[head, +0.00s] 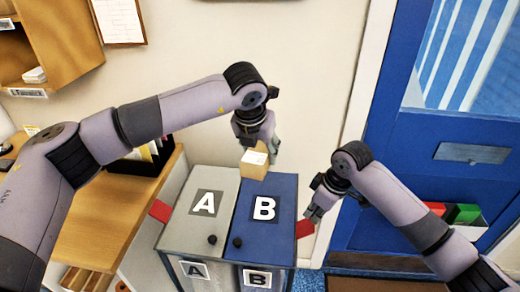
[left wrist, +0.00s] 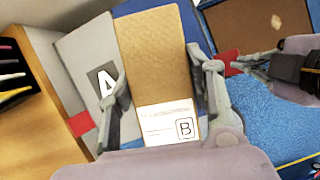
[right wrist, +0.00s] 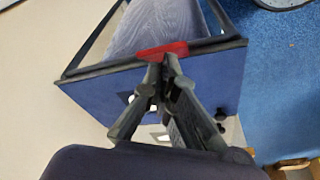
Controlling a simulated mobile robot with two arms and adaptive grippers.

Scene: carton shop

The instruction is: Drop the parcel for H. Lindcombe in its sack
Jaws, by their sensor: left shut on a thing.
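My left gripper (head: 262,140) is shut on a small brown parcel (head: 253,168) and holds it above the back of the blue lid B (head: 262,222). In the left wrist view the parcel (left wrist: 155,60) lies between the two fingers, its white label showing a name too blurred to read surely and a boxed B. Both the blue lid and the grey lid A (head: 190,222) look closed. My right gripper (head: 313,213) is shut, its fingertips at the red tab (head: 304,229) on lid B's right edge; whether they pinch it is unclear. A grey sack (right wrist: 160,25) hangs under the lid.
A wooden counter (head: 90,225) stands left of the sack stand. A second red tab (head: 160,211) sticks out on lid A's left side. A blue door (head: 440,160) is at the right, with red and green items (head: 462,213) near it.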

